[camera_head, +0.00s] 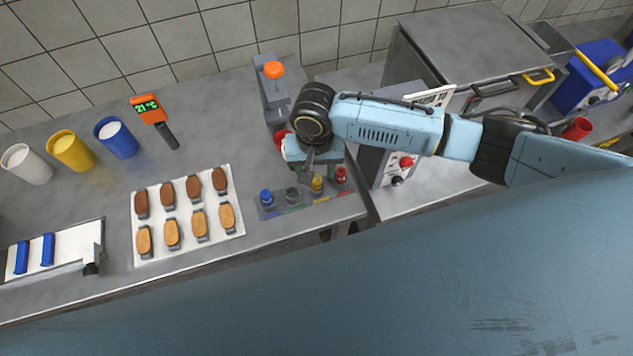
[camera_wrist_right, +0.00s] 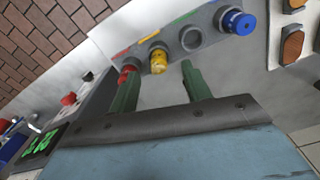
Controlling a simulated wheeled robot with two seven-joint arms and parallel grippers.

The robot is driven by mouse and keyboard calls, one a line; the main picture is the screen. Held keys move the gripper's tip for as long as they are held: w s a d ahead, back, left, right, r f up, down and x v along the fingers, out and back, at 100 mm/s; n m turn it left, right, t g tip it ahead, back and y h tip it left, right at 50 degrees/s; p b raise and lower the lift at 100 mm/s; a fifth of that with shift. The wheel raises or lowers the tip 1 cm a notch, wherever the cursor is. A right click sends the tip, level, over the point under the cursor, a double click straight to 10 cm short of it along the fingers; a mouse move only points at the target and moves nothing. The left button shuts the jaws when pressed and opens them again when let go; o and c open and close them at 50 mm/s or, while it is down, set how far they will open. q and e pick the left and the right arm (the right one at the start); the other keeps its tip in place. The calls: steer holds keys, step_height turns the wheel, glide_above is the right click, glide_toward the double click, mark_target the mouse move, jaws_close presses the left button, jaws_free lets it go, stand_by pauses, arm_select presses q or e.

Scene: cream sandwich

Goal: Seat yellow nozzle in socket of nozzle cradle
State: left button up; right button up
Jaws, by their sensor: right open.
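The nozzle cradle (camera_head: 307,205) is a grey strip near the right front edge of the table; it also shows in the right wrist view (camera_wrist_right: 210,50). The yellow nozzle (camera_head: 317,184) stands at one cradle position, between the red nozzle (camera_head: 341,175) and a grey ring-like part. In the right wrist view the yellow nozzle (camera_wrist_right: 158,61) leans slightly; how deep it sits is not clear. My right gripper (camera_head: 309,163) is over the cradle. Its green fingers (camera_wrist_right: 158,80) are open, with the yellow nozzle just beyond the gap. My left gripper is not in view.
The blue nozzle (camera_head: 267,199) stands at the cradle's left end. A white tray (camera_head: 186,182) of brown and tan biscuits lies to the left. A grey stand with an orange knob (camera_head: 274,70) is behind my right gripper. A machine (camera_head: 390,165) is to the right.

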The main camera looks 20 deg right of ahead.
mark_target(316, 178)
steer(key=f, duration=0.5)
steer(key=shift+w+d+f, duration=0.25)
steer(key=shift+w+f, duration=0.1)
jaws_close()
